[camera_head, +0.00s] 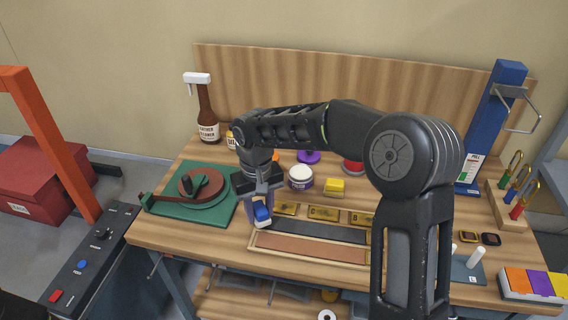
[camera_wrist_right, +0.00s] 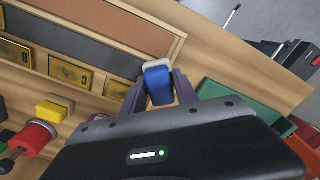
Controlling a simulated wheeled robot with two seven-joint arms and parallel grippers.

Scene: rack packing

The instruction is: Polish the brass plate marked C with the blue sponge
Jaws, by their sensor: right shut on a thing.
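My right gripper (camera_head: 261,206) is shut on the blue sponge (camera_head: 262,214), which has a pale layer at its tip. The sponge also shows between the fingers in the right wrist view (camera_wrist_right: 159,86). It is over the left end of the polishing tray, left of the brass plates; I cannot tell whether it touches anything. A left brass plate (camera_head: 286,208), a middle plate (camera_head: 323,213) and a right plate (camera_head: 361,218) lie in a row; my arm partly covers the right one. My left gripper is not in view.
A yellow block (camera_head: 334,188) and a purple-labelled tub (camera_head: 300,178) stand behind the plates. A green mat (camera_head: 172,211) with a round device lies left. A long tray (camera_head: 258,241) with dark and brown strips lies in front. A blue stand (camera_head: 490,130) rises at right.

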